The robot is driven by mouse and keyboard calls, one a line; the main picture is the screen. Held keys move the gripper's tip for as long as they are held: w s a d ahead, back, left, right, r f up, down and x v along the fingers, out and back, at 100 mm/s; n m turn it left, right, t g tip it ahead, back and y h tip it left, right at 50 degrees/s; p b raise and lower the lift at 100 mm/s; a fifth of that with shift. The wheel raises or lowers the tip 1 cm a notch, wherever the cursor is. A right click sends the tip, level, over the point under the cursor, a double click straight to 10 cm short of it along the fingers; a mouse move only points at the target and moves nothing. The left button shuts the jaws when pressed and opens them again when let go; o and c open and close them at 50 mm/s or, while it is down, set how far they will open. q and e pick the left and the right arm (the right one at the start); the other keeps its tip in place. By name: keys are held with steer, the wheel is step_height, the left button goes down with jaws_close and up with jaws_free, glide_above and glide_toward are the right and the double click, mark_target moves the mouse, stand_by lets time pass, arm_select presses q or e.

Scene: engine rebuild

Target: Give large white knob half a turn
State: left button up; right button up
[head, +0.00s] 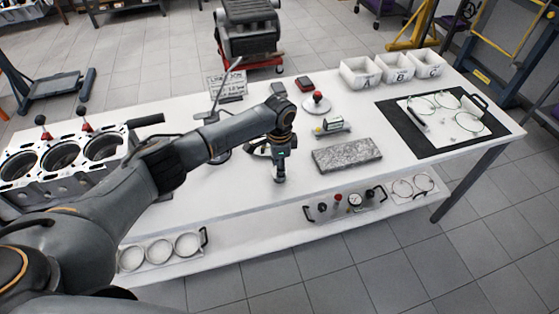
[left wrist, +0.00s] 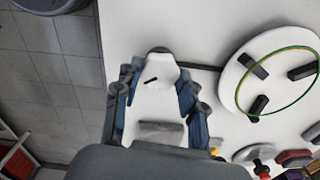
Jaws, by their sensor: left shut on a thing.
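My left gripper (head: 280,177) points down near the front edge of the white table. Its fingers are shut on a white piece with a small black mark, which I take to be the large white knob (left wrist: 155,100) in the left wrist view. In the head view the gripper hides the knob, and its angle cannot be judged there. My right gripper is not in view.
A grey granite block (head: 346,155) lies right of the gripper. A white disk (left wrist: 288,118) with black blocks and a thin ring is nearby. An engine block (head: 60,160) stands at left. White bins (head: 361,73) and a dark mat (head: 400,125) are at right.

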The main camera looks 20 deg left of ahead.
arm_select(q)
steer(key=n+p, duration=0.4)
steer(key=n, duration=0.2)
steer(key=shift+r+n, duration=0.15)
steer(key=shift+n, duration=0.15)
steer(key=n+p, duration=0.2)
steer(key=n, duration=0.1)
steer(key=shift+n, duration=0.3)
steer(key=n+p, duration=0.1)
steer(key=n, duration=0.2)
steer(key=shift+n+p, duration=0.3)
steer(key=shift+p, duration=0.1)
steer(key=n+p, duration=0.1)
steer(key=n, duration=0.2)
steer(key=shift+n, duration=0.3)
steer(key=n+p, duration=0.1)
steer(key=n, duration=0.2)
steer(key=shift+n, duration=0.3)
steer(key=n, duration=0.3)
steer(key=shift+n, duration=0.3)
steer(key=shift+w+n+p, duration=0.1)
steer(key=shift+n+p, duration=0.3)
steer(key=shift+n, duration=1.7)
